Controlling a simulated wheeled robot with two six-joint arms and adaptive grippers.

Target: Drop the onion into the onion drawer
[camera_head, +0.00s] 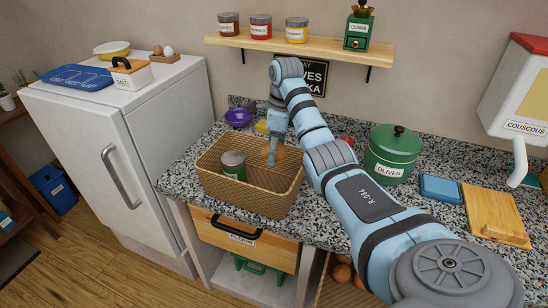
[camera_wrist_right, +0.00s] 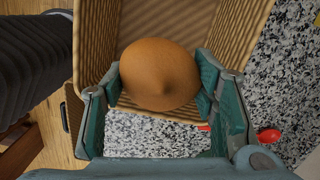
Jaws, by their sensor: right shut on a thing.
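My right gripper (camera_head: 272,152) is shut on a round brown-orange onion (camera_wrist_right: 160,75). In the right wrist view the fingers (camera_wrist_right: 160,92) press on both sides of the onion. In the head view the onion (camera_head: 280,152) shows partly behind the fingers, at the back right of the wicker basket. I cannot tell whether it touches the basket. A wooden drawer front (camera_head: 270,252) with a black handle sits under the counter below the basket. It looks shut, and its label is too small to read surely. My left gripper is not in view.
The wicker basket (camera_head: 216,185) on the granite counter holds a grey-lidded green can (camera_head: 233,165). A green pot (camera_head: 392,152) marked OLIVES and a cutting board (camera_head: 495,216) stand right. Round brown items (camera_head: 342,272) lie in a low basket below. A white fridge (camera_head: 95,140) stands left.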

